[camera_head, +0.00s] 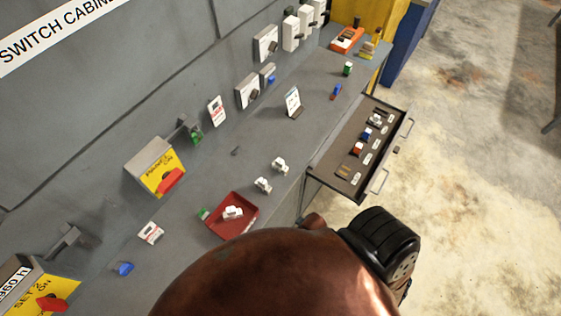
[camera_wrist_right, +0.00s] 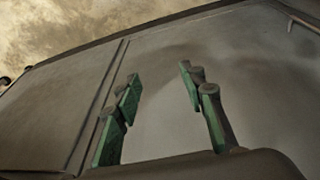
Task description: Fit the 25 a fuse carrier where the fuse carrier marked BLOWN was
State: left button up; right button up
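Two white carrier-like pieces (camera_head: 263,184) and (camera_head: 279,164) stand on the grey bench. More white pieces (camera_head: 232,212) lie in a red tray (camera_head: 246,229). An open drawer (camera_head: 338,176) holds coloured and white pieces (camera_head: 366,134) beside small labels. Ratings are too small to read, so I cannot tell which is the 25 A carrier, or find a BLOWN mark. White units (camera_head: 265,44) and (camera_head: 247,91) sit on the cabinet wall. My right gripper (camera_wrist_right: 160,75) shows in the right wrist view, green-padded fingers apart, nothing between them, over a grey surface. My left gripper is not in view.
Yellow switch boxes with red handles (camera_head: 170,181) and (camera_head: 52,303) stick out at the left. A white card (camera_head: 293,102) stands on the bench, and an orange tray (camera_head: 347,40) is at its far end. The drawer juts over open floor (camera_head: 450,190).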

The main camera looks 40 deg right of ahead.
jog(key=w+a+r+n+t+p, duration=0.1)
jog(key=w+r+n+p, duration=0.1)
jog(key=r, duration=1)
jog(key=w+a+r+n+t+p, duration=0.1)
jog(key=w+a+r+p, duration=0.15)
jog(key=r, duration=0.95)
jog(key=w+r+n+p, duration=0.2)
jog(key=r, duration=1.1)
jog(key=w+a+r+n+t+y, duration=0.1)
jog(key=w+a+r+n, duration=0.1)
jog(key=w+a+n, duration=0.15)
jog(key=n+g, duration=0.2)
jog(key=n, duration=2.6)
send_over(281, 161)
jog(key=s, duration=0.2)
jog(key=shift+s+d+r+y, duration=0.2)
jog(key=shift+r+y, duration=0.1)
jog(key=shift+r, duration=0.1)
jog(key=shift+x, duration=1.15)
jog(key=p+x, duration=0.1)
jog(key=x, duration=0.3)
jog(key=shift+d+p, duration=0.1)
jog(key=shift+p, duration=0.25)
jog(key=shift+w+f, duration=0.25)
jog(key=shift+f, duration=0.3)
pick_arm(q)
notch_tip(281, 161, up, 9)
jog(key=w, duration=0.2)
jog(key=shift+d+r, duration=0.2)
